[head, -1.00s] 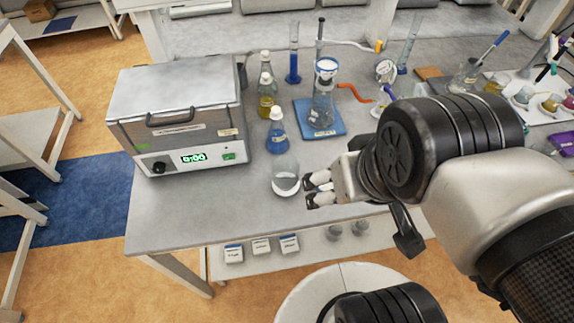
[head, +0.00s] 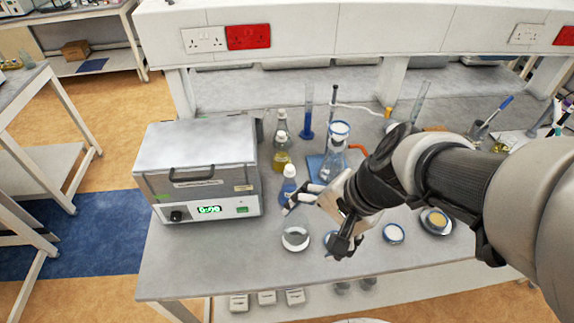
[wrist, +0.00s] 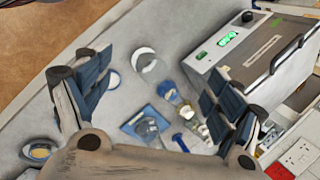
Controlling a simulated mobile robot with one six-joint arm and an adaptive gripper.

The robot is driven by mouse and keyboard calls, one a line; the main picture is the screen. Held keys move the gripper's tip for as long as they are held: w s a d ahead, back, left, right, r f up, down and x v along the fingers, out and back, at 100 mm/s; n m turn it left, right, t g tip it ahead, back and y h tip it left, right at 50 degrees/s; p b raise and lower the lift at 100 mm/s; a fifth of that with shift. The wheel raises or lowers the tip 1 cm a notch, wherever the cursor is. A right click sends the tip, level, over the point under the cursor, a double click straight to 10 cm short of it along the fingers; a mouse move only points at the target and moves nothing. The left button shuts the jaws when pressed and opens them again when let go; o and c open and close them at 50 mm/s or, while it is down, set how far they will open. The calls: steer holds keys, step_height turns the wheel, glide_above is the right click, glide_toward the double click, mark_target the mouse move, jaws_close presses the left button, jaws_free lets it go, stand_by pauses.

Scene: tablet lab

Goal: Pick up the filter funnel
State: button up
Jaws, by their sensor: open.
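The filter funnel (head: 340,129), with a round white top and blue rim, sits upright on a clear glass flask (head: 334,160) on a blue mat (head: 317,165). In the wrist view the flask and mat (wrist: 131,123) lie low between the fingers; I cannot clearly tell the funnel there. My gripper (head: 303,198) is open and empty, in front of the flask in the head view and apart from the funnel. Its two fingers are spread wide in the wrist view (wrist: 157,82). My arm hides part of the bench to the right of the flask.
A blue-liquid flask (head: 288,187), bottles (head: 281,160) and a blue cylinder (head: 307,112) stand left of the funnel. A heated bath (head: 199,172) fills the left. Dishes (head: 393,233) lie right. The front-left bench is clear.

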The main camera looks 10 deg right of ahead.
steer(key=w+d+f+m+y+p, duration=0.1)
steer(key=w+d+f+m+p, duration=0.2)
steer(key=w+m, duration=0.45)
steer(key=m+b, duration=0.3)
steer(key=m, duration=0.5)
glide_toward(296, 230)
steer(key=a, duration=0.1)
steer(key=s+a, duration=0.1)
steer(key=a, duration=0.1)
steer(key=shift+s+a+f+t, duration=0.15)
steer(key=shift+s+t, duration=0.25)
steer(key=x, duration=0.1)
steer(key=b+x, duration=0.1)
steer(key=x, duration=0.3)
steer(key=shift+w+d+f, duration=0.15)
steer(key=shift+d+f, duration=0.1)
steer(key=shift+d, duration=0.05)
steer(key=shift+c, duration=0.2)
steer(key=c, duration=1.1)
steer(key=shift+r, duration=0.15)
steer(key=shift+c, duration=0.2)
